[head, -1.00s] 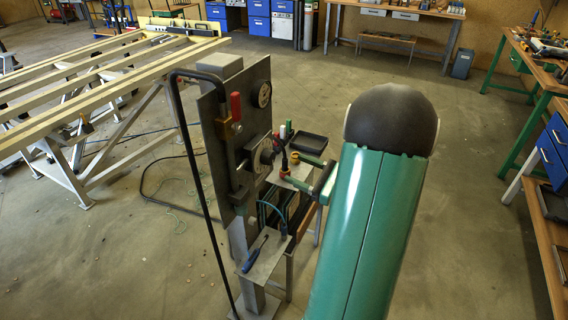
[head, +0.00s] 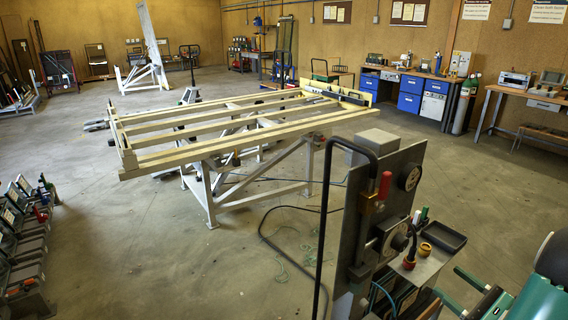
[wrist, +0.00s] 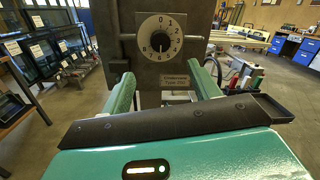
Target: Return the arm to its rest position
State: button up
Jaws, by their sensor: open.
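My arm shows green at the lower right edge of the head view, with a dark rounded joint cut off by the frame. In the wrist view my gripper (wrist: 162,84) is open, its two green fingers apart with nothing held between them. Beyond and between the fingers is a numbered white dial (wrist: 160,38) on a dark metal plate. In the head view the upright metal control panel (head: 375,210) stands left of my arm, with a red-handled lever (head: 384,186) and a bent black bar. Whether a finger touches the panel I cannot tell.
The tilting frame (head: 230,135) of pale beams stands on white legs behind the panel. A black tray (head: 446,236) and small bottles sit beside the panel. A rack of grey units (head: 25,235) is at the left. Open concrete floor (head: 150,235) lies between.

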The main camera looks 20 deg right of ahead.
jog(key=w+a+r+n+g+y, duration=0.2)
jog(key=a+n+g, duration=0.45)
jog(key=a, duration=0.55)
jog(key=w+a+r+n+g+y, duration=0.1)
jog(key=a+r+n+g+y, duration=0.15)
jog(key=a+n+g, duration=0.75)
jog(key=s+a+r+n+t+h, duration=0.2)
jog(key=s+a+n+h, duration=0.1)
jog(key=a+n+h, duration=0.2)
jog(key=s+a+r+n+t+h, duration=0.2)
jog(key=s+a+n+h, duration=0.1)
jog(key=a+n+h, duration=0.2)
jog(key=a+n, duration=0.2)
jog(key=n, duration=0.1)
jog(key=shift+a+r, duration=0.25)
jog(key=shift+a, duration=0.15)
jog(key=c, duration=0.5)
jog(key=shift+a, duration=0.1)
jog(key=shift+c, duration=0.2)
